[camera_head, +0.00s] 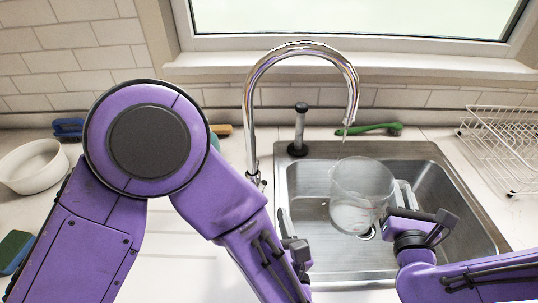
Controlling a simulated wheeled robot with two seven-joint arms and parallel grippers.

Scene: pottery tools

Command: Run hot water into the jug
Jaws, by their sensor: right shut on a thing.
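The clear glass jug (362,180) is held over the sink basin, upright or slightly tilted, with its mouth close under the tap's spout. The chrome tap (300,47) arches over the basin. A thin pale streak, apparently water, runs from its spout to the jug. My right gripper (404,208) is shut on the jug's handle at the jug's right side. My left gripper (286,226) is at the sink's left edge, below the tap's base. Its fingers are small and partly hidden by my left arm, so I cannot tell whether they are open.
The steel sink (440,210) surrounds the jug. A wire dish rack (505,145) is at right. A white bowl (32,168), blue brush (68,128) and green sponge (14,250) are at left.

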